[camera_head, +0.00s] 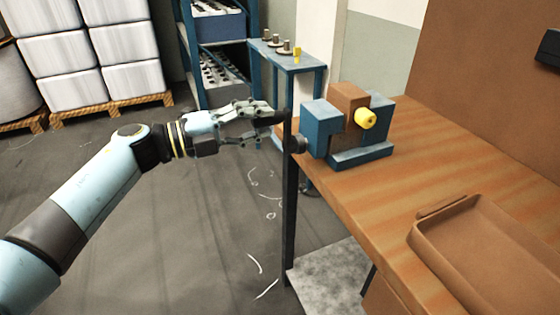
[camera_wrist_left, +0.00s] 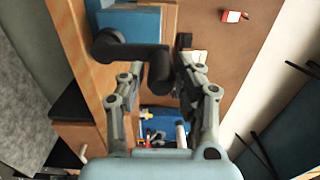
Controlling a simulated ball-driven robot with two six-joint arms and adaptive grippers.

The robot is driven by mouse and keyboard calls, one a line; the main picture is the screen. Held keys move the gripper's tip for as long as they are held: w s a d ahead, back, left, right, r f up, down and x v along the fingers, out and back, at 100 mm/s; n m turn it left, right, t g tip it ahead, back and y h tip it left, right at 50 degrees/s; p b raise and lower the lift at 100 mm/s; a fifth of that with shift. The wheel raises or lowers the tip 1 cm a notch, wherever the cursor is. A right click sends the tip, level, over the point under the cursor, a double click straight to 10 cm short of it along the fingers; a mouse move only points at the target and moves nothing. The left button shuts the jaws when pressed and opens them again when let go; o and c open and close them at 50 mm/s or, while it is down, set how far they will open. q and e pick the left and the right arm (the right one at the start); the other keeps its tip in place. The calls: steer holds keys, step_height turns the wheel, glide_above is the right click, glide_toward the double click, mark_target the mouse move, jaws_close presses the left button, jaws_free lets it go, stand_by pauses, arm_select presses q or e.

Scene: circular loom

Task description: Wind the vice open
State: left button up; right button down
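The blue vice (camera_head: 322,115) stands on the wooden bench near its left end. A brown block (camera_head: 349,97) and a yellow cylinder (camera_head: 366,118) show at its jaws. Its black crank handle (camera_head: 298,144) is on the left side and also shows in the left wrist view (camera_wrist_left: 160,72). My left gripper (camera_head: 272,123) is at the handle, with one finger on each side of the grip. In the left wrist view the fingers (camera_wrist_left: 160,78) stand apart around the grip, and a narrow gap seems to show on the left. My right gripper is out of view.
The wooden bench (camera_head: 400,175) has a brown tray (camera_head: 480,245) at its front right. A blue side table (camera_head: 290,65) with small parts and a blue rack (camera_head: 220,25) stand behind. White bales (camera_head: 125,45) on pallets are at the back left. Floor left of the bench is mostly clear.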

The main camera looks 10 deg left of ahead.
arm_select(q)
steer(key=o, duration=0.3)
steer(key=shift+s+a, duration=0.1)
steer(key=p+v, duration=0.1)
steer(key=v, duration=0.6)
steer(key=shift+s+a, duration=0.25)
steer(key=shift+a, duration=0.05)
